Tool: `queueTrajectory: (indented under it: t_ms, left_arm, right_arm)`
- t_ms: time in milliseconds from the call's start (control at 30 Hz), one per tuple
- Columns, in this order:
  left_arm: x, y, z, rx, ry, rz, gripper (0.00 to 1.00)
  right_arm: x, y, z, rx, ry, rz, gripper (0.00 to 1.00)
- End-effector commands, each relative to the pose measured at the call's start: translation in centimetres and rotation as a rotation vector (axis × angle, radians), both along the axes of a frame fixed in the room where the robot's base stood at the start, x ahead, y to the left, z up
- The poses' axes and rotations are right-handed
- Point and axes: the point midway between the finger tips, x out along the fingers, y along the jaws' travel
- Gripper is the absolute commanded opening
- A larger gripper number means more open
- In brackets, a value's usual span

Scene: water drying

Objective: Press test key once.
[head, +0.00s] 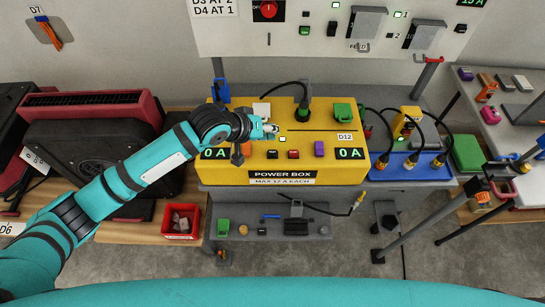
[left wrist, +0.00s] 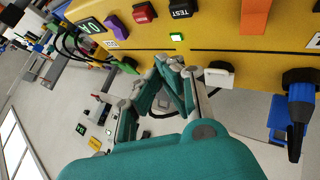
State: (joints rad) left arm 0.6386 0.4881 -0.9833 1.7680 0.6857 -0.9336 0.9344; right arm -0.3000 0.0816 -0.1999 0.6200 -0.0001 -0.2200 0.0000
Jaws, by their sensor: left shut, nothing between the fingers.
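The yellow power box (head: 225,172) stands on the grey bench in the middle of the head view. The black test key (head: 272,154) is on its sloped front, left of a red key (head: 293,154). In the left wrist view the test key (left wrist: 180,8) is at the top edge, partly cut off, with its label showing. A lit green lamp (left wrist: 176,37) lies between it and my fingers. My left gripper (head: 268,132) is shut and empty over the box, behind the test key in the head view. In the left wrist view its fingertips (left wrist: 172,62) point towards the lamp. My right gripper is not in view.
An orange switch (head: 246,148) and a purple key (head: 319,148) flank the keys, and the displays read 0 A. A blue power strip (head: 400,168) with plugs is at right. A red bin (head: 181,221) is at lower left.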

Motion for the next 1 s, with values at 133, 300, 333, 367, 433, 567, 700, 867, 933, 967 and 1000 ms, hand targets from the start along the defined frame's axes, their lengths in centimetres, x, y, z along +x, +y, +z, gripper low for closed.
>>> queueTrajectory:
  t_ms: [133, 300, 333, 367, 433, 567, 700, 867, 933, 967, 1000]
  left_arm:
    - [0.0, 0.0, -2.7, 0.0, -0.001, -0.001, 0.0]
    - [0.0, 0.0, -4.0, 0.0, 0.001, 0.0, 0.0]
    - [0.0, 0.0, -4.2, -0.001, 0.002, 0.001, 0.0]
    - [0.0, 0.0, -4.3, -0.001, 0.002, 0.001, 0.0]
    - [0.0, 0.0, -4.5, -0.001, 0.002, 0.001, 0.0]
    - [0.0, 0.0, -4.5, 0.0, 0.001, 0.001, 0.0]
    - [0.0, 0.0, -4.5, 0.0, 0.001, 0.001, 0.0]
    - [0.0, 0.0, -4.5, 0.0, 0.001, 0.001, 0.0]
    - [0.0, 0.0, -4.5, 0.0, 0.001, 0.001, 0.0]
    - [0.0, 0.0, -4.5, 0.0, 0.001, 0.001, 0.0]
    - [0.0, 0.0, -4.5, 0.0, 0.001, 0.001, 0.0]
  right_arm:
    - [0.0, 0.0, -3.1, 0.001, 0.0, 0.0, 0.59]
    - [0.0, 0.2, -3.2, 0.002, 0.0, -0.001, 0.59]
    - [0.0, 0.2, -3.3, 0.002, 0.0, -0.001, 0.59]
    - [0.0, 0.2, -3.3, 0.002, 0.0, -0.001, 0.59]
    - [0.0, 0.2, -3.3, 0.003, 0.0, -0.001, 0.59]
    - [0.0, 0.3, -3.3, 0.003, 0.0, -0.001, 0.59]
    - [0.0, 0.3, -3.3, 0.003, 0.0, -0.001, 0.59]
    - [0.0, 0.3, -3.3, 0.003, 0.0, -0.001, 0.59]
    - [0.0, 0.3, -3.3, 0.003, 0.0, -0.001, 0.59]
    - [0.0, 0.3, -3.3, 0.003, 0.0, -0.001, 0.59]
    - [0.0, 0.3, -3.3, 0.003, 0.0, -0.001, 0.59]
